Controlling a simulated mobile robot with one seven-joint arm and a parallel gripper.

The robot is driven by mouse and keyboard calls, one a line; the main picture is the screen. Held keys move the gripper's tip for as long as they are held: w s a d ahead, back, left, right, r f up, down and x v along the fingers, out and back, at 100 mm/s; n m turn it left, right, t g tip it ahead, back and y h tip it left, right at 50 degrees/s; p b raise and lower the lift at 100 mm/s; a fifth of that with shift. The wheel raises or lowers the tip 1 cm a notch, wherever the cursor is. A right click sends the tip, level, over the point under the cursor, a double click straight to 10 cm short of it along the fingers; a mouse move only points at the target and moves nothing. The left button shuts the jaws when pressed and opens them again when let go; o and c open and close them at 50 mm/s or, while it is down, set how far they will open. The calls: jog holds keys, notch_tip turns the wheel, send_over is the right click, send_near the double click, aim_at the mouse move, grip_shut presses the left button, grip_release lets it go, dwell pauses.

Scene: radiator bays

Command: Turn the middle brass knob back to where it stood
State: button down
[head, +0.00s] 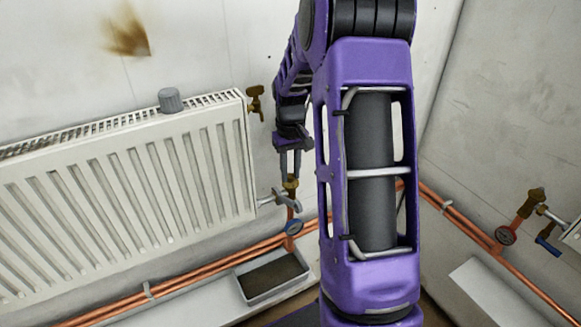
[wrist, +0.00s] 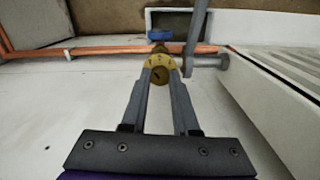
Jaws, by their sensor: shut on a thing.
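The brass knob (head: 291,184) sits on the valve at the lower right corner of the white radiator. In the wrist view its round brass face (wrist: 159,63) carries dark marks and lies between my fingertips. My gripper (head: 290,178) comes down on it from above, and in the wrist view (wrist: 160,75) both fingers are closed against its sides. Part of the knob is hidden by the fingers. Another brass fitting (head: 256,102) is at the radiator's upper right corner. A third brass valve (head: 533,204) is on the right wall.
A grey lever or pipe (wrist: 195,40) stands close beside the knob. A grey tray (head: 272,279) lies under the valve. Copper pipes (head: 180,287) run along the wall. A grey cap (head: 170,100) sits on the radiator (head: 130,165).

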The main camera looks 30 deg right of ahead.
jog(key=n+p, duration=0.1)
jog(key=n, duration=0.3)
jog(key=shift+r+n+p, duration=0.15)
jog(key=shift+n+p, duration=0.15)
jog(key=shift+p, duration=0.05)
jog(key=n+p, duration=0.1)
jog(key=n, duration=0.2)
jog(key=shift+n+p, duration=0.3)
jog(key=shift+n, duration=0.1)
jog(key=n+p, duration=0.1)
jog(key=n, duration=0.2)
jog(key=shift+n+p, duration=0.3)
jog(key=shift+p, duration=0.05)
jog(key=n+p, duration=0.1)
jog(key=n, duration=0.2)
jog(key=shift+n, duration=0.3)
jog(key=n, duration=1)
jog(key=shift+n, duration=0.4)
jog(key=c, duration=0.7)
grip_release()
